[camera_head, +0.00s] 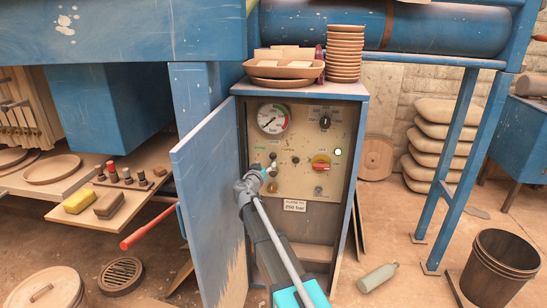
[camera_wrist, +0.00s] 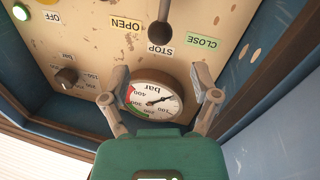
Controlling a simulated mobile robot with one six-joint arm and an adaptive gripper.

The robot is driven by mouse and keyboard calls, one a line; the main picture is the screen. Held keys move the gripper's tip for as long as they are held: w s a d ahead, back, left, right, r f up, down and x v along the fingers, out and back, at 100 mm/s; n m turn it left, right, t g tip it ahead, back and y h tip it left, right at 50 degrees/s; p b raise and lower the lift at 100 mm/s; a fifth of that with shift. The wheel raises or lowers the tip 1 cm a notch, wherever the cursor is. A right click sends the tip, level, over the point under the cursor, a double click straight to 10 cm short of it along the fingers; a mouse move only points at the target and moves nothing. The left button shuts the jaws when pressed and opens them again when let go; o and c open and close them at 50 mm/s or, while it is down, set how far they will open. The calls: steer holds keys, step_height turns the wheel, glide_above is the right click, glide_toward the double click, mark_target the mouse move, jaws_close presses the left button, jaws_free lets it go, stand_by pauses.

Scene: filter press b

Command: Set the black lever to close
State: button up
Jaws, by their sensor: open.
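The black lever (camera_wrist: 160,32) shows at the top middle of the wrist view, where the panel appears upside down. It has a round knob end beside the STOP label (camera_wrist: 160,49), between the OPEN label (camera_wrist: 125,24) and the CLOSE label (camera_wrist: 203,42). My gripper (camera_wrist: 160,75) is open, its two fingers apart with nothing between them, below the lever in that view. The pressure gauge (camera_wrist: 153,98) shows behind the fingers. In the head view my gripper (camera_head: 262,175) is in front of the panel and hides part of the lever area.
The control panel (camera_head: 298,182) sits inside a blue cabinet, with its door (camera_head: 207,180) swung open on the left. A dark knob (camera_head: 325,121) and a red-and-yellow switch (camera_head: 321,162) are on the right. Brown plates (camera_head: 345,55) are stacked on top.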

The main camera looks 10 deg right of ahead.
mark_target(272, 157)
steer(key=x, duration=0.8)
jaws_close()
stand_by(0.4)
